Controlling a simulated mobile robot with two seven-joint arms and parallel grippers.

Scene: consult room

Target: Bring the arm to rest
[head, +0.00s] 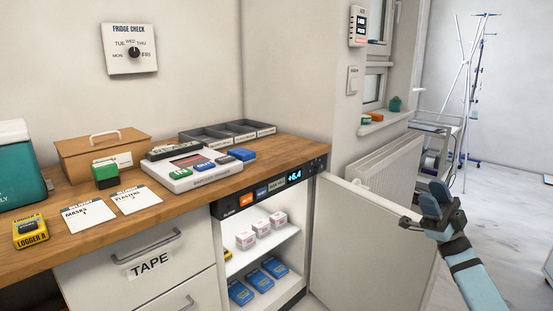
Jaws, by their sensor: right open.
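My right gripper (437,203) is at the right of the head view, on a blue arm reaching up from the bottom right. It is open, with nothing visible between its fingers. It is close to the outer edge of the open white fridge door (365,245); I cannot tell whether it touches the door. My left gripper is out of view. The fridge (262,262) under the counter stands open, with white-and-red boxes (262,228) on the upper shelf and blue boxes (257,282) below.
A wooden counter (170,215) carries a yellow logger (31,231), cards, a wooden box (103,153), a white device (190,173) and a grey tray (228,133). A radiator (385,170) is behind the door. A trolley and drip stands are at the back right, with clear floor (505,215) before them.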

